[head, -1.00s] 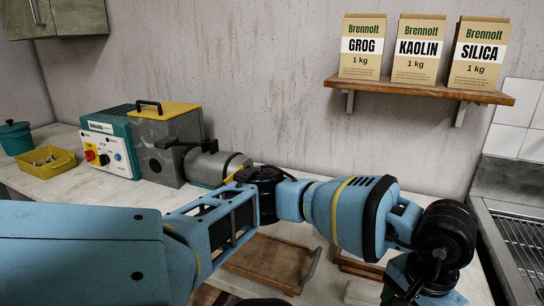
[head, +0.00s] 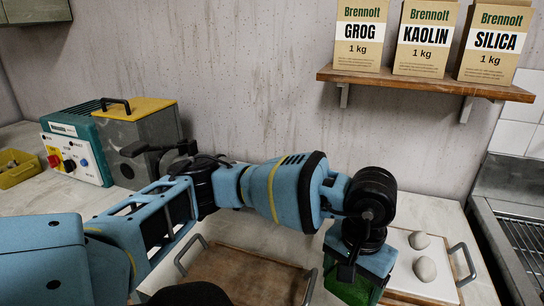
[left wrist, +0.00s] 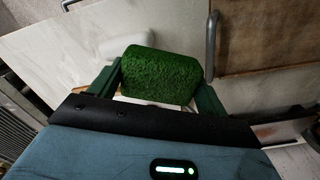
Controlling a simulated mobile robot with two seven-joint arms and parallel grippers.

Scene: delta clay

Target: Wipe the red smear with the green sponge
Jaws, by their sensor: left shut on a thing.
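The green sponge (left wrist: 162,75) is between the two fingers of my left gripper (left wrist: 160,85) in the left wrist view. The gripper is shut on it. In the head view my left gripper (head: 354,272) hangs down at the lower right, with the sponge (head: 350,290) showing green at its lower end, beside a white-topped tray. I cannot tell whether the sponge touches a surface. No red smear shows in either view; the arm and sponge hide part of the worktop. My right gripper is not in view.
A wooden tray (head: 225,272) with metal handles lies left of the gripper. The white-topped tray (head: 440,288) right of it holds two pale lumps (head: 425,268). A shelf (head: 420,82) with three bags is above. A machine (head: 120,140) stands left; a sink is right.

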